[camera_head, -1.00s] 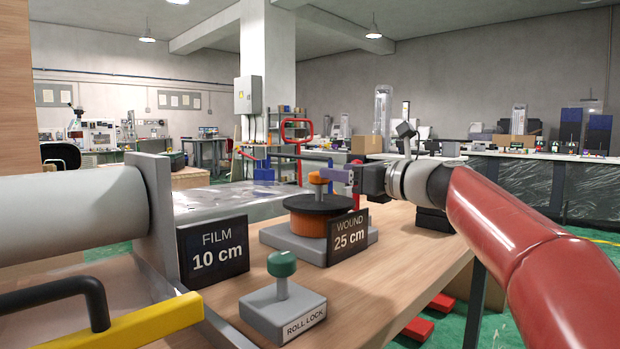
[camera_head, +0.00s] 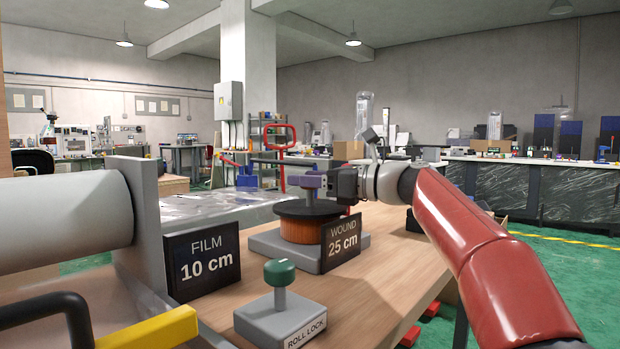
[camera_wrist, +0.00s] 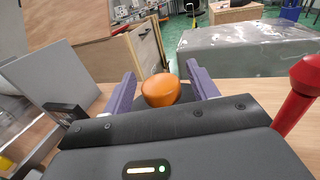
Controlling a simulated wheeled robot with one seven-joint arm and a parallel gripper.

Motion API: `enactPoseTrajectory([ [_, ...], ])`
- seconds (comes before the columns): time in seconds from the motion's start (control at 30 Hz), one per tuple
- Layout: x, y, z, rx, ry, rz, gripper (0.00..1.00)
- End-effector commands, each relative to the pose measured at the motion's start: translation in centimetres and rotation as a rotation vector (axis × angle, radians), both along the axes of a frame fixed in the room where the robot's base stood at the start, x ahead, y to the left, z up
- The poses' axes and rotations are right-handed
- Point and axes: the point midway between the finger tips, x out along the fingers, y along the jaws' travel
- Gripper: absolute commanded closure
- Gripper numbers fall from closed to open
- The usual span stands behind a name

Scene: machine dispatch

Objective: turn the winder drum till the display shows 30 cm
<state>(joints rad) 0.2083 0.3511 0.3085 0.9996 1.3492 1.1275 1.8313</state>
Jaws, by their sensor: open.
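The winder drum (camera_head: 301,227) is an orange-brown cylinder with a dark top disc, on a grey base. The WOUND display (camera_head: 341,241) beside it reads 25 cm. An orange knob (camera_wrist: 160,90) stands on the drum; in the head view a purple finger mostly hides it. My gripper (camera_head: 311,182) reaches in from the right at the knob. In the wrist view my gripper (camera_wrist: 161,88) is open, its purple fingers on either side of the knob; some gap shows at each side. Contact cannot be told.
The FILM display (camera_head: 205,258) reads 10 cm. The roll lock (camera_head: 280,298), with a green knob, stands upright in front of the drum. A large pale roll (camera_head: 62,212) and its grey side plate (camera_head: 142,215) stand at left. Bare wooden table (camera_head: 400,255) lies right of the drum.

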Motion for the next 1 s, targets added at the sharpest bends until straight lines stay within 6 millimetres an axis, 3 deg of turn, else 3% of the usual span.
enactPoseTrajectory([
  [0.27,0.05,0.15,0.01,0.0,0.0,0.0,0.43],
  [0.7,0.05,0.12,0.02,0.0,-0.001,-0.001,1.0],
  [1.0,-0.05,0.15,0.04,0.0,-0.001,-0.037,1.0],
])
